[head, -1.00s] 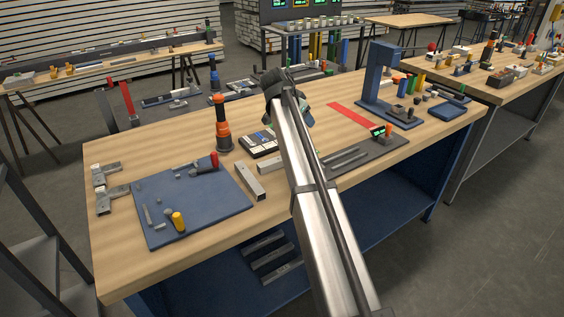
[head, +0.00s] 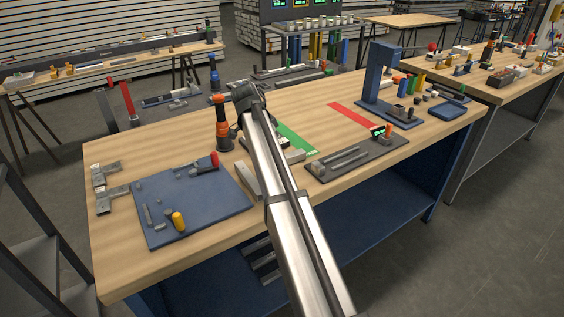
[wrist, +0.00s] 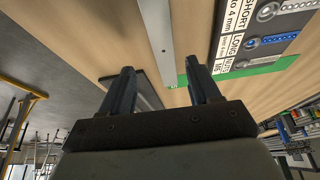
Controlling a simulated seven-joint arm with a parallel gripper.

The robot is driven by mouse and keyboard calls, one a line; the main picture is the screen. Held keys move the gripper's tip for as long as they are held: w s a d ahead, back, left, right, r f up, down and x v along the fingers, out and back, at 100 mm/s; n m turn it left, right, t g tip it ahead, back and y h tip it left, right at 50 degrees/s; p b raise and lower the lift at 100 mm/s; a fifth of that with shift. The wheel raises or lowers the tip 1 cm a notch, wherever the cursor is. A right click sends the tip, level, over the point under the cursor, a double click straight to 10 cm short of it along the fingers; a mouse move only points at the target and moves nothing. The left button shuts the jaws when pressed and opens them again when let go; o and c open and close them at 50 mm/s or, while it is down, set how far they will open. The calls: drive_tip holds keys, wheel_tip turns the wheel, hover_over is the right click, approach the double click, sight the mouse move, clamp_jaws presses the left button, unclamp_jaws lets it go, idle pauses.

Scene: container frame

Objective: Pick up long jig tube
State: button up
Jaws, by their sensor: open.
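Two grey metal bars lie on the workbench in the head view. One bar (head: 246,179) lies just right of the blue mat, partly behind my arm. The other bar (head: 296,156) shows only its right end beside my arm, near the green strip. I cannot tell which is the long jig tube. My gripper (head: 240,92) is above the back of the bench near the orange-and-black bottle.
The blue mat (head: 215,213) holds small parts, a yellow cylinder and a red-handled tool. The orange-and-black bottle (head: 222,126) stands close to my gripper. A dark fixture plate (head: 380,153) and a blue press frame (head: 378,80) are to the right. A red strip (head: 352,116) is bare.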

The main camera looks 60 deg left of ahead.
drive_tip(key=shift+w+a+r+x, duration=0.1)
drive_tip(key=shift+w+x, duration=0.05)
drive_tip(key=shift+x, duration=0.95)
drive_tip(key=shift+w+a+r+x, duration=0.1)
drive_tip(key=shift+w+x, duration=0.1)
drive_tip(key=shift+x, duration=0.9)
drive_tip(key=shift+w+a+x, duration=0.1)
drive_tip(key=shift+w+x, duration=0.05)
drive_tip(key=shift+x, duration=0.95)
clamp_jaws()
